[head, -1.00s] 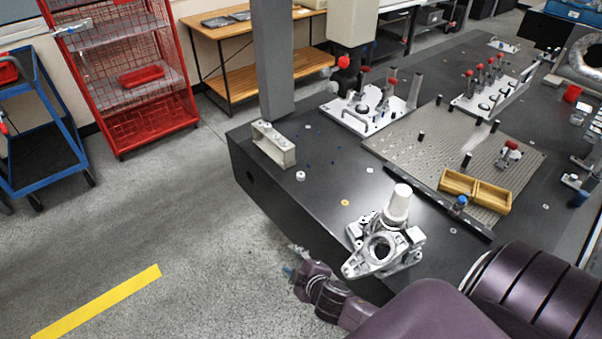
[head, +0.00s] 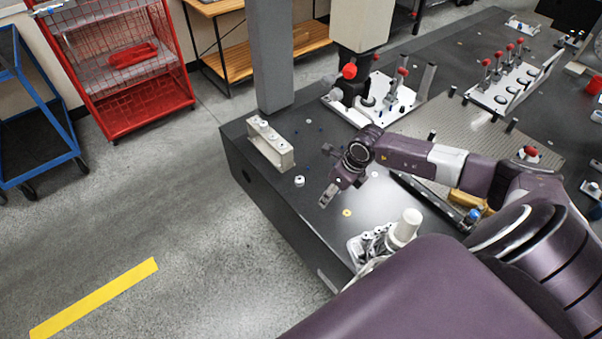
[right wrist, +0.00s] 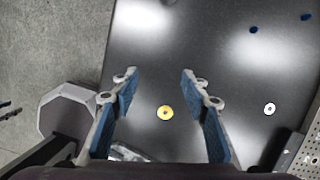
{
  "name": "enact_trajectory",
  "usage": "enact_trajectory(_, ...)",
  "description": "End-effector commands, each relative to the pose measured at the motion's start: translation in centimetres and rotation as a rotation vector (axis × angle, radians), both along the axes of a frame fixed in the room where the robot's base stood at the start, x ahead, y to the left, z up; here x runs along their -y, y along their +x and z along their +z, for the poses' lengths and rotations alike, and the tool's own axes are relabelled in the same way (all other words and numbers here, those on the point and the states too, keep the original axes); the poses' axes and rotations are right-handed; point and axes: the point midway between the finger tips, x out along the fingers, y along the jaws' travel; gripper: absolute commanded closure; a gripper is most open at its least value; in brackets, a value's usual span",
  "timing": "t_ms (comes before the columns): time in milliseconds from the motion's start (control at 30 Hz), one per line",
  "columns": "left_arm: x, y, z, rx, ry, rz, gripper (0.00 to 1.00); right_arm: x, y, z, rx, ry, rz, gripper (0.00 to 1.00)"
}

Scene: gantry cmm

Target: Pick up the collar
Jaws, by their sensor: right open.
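A flat brass-coloured ring (head: 347,212) lies on the dark granite table top near its front left edge. My right gripper (head: 328,196) reaches in from the right and hangs above the table, left of the ring in the head view. My left gripper is not in view.
A casting with a white cylinder (head: 405,229) stands in front, partly hidden by my arm. Fixtures with red knobs (head: 403,72) stand farther back.

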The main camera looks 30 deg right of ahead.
Motion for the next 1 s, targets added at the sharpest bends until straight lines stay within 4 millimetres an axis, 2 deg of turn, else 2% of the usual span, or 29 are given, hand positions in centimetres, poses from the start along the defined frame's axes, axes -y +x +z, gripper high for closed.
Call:
enact_trajectory(100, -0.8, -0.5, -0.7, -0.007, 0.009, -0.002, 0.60, 0.6, 1.0, -0.1, -0.005, -0.030, 0.004, 0.58)
enact_trajectory(367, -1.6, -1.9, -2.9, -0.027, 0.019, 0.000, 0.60, -0.7, 5.4, -0.2, -0.004, -0.026, 0.003, 0.58)
enact_trajectory(500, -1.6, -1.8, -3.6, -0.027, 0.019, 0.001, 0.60, -1.2, 6.9, -0.2, -0.006, -0.026, 0.003, 0.58)
enact_trajectory(767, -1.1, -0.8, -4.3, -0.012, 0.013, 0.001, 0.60, -1.8, 8.6, -0.1, -0.006, -0.024, 0.004, 0.58)
enact_trajectory(933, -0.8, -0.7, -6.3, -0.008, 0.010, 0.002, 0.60, -2.6, 11.5, -0.4, -0.004, -0.023, 0.004, 0.58)
enact_trajectory(1000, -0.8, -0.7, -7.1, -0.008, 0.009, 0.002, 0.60, -2.6, 11.6, -1.5, -0.010, -0.025, 0.003, 0.58)
